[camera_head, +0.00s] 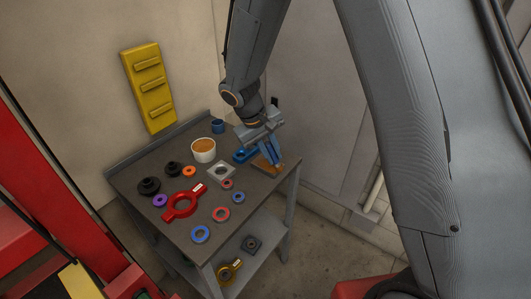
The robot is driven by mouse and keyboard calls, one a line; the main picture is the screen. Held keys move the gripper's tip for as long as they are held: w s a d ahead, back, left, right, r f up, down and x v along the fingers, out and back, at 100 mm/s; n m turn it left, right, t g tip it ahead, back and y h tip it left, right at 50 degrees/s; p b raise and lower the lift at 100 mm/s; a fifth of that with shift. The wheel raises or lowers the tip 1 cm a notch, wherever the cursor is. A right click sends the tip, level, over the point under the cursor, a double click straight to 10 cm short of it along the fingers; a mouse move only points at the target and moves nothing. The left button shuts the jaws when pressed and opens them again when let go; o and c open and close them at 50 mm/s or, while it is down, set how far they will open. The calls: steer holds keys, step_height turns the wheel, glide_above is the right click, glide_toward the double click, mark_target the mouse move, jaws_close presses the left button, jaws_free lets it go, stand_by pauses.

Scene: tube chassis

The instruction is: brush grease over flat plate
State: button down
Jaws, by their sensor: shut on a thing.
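A white pot (203,155) with an orange-brown filling, likely the grease, stands near the back of the grey table. A flat light-grey plate (213,171) with a round hole lies just in front of it. My gripper (270,157) points down over the table's right side, right of the plate and apart from it. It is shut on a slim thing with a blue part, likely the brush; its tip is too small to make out. A brown block (263,165) lies right under the gripper. Whether the held thing touches it, I cannot tell.
Blue (241,155) parts lie left of my gripper. A red ring-ended part (182,204), black knobs (149,187) and several coloured rings cover the table. A blue cup (218,126) stands at the back. A yellow rack (148,87) hangs on the wall.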

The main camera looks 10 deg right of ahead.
steer(key=shift+r+p, duration=2.5)
steer(key=shift+r, duration=1.55)
